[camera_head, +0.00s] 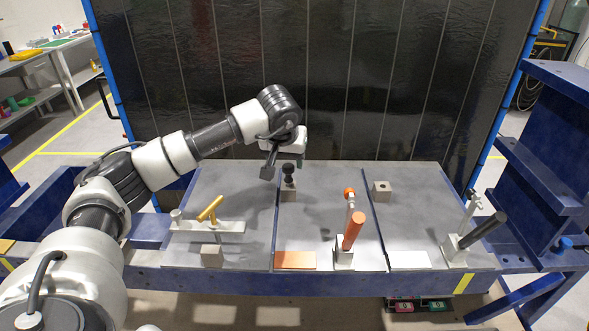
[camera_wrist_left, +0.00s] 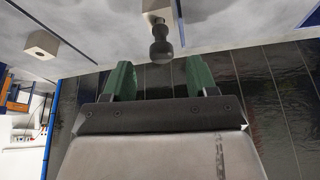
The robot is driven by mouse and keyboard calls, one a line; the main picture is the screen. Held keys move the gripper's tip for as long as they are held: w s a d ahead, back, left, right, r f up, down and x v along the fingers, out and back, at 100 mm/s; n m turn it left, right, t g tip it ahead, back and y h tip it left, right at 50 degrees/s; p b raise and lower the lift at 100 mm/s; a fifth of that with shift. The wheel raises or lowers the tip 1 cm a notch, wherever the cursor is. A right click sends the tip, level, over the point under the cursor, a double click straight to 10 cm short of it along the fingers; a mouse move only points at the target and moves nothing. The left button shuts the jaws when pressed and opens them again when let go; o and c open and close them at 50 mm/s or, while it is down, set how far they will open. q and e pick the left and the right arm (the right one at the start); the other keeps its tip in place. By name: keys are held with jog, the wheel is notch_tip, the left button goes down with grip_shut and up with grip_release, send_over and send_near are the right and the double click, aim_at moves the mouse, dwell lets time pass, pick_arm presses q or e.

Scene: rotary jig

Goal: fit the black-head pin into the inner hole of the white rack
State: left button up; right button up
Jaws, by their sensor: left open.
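The black-head pin (camera_head: 288,172) stands upright in a small beige block (camera_head: 288,195) at the back of the middle panel. It also shows in the left wrist view (camera_wrist_left: 161,48), ahead of the fingers. A matching block with a dark, empty-looking hole (camera_head: 382,189) sits at the back of the right panel, whose front bears a white plate (camera_head: 408,260). This looks like the white rack's inner hole; the block also shows in the left wrist view (camera_wrist_left: 42,43). My left gripper (camera_head: 284,167) is open and empty by the pin's head, its green fingers (camera_wrist_left: 159,80) apart. My right gripper is out of view.
A yellow-handled clamp (camera_head: 210,208) stands on the left panel. A black-handled clamp (camera_head: 482,232) stands at right. A dark wall (camera_head: 400,100) rises behind the table.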

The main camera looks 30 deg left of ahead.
aim_at(289, 178)
pick_arm(q)
jog(key=x, duration=0.2)
jog(key=shift+s+a+f+p, duration=0.1)
jog(key=shift+s+f+p, duration=0.1)
jog(key=shift+f+p, duration=0.15)
jog(key=p+x, duration=0.1)
jog(key=x, duration=0.2)
jog(key=p+x, duration=0.1)
jog(key=x, duration=0.1)
jog(key=shift+w+p, duration=0.3)
jog(key=shift+f, duration=0.3)
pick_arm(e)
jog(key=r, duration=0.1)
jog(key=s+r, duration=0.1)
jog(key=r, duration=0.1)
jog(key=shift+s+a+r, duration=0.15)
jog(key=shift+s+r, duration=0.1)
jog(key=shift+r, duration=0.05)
pick_arm(q)
jog(key=shift+c, duration=1)
jog(key=c, duration=0.7)
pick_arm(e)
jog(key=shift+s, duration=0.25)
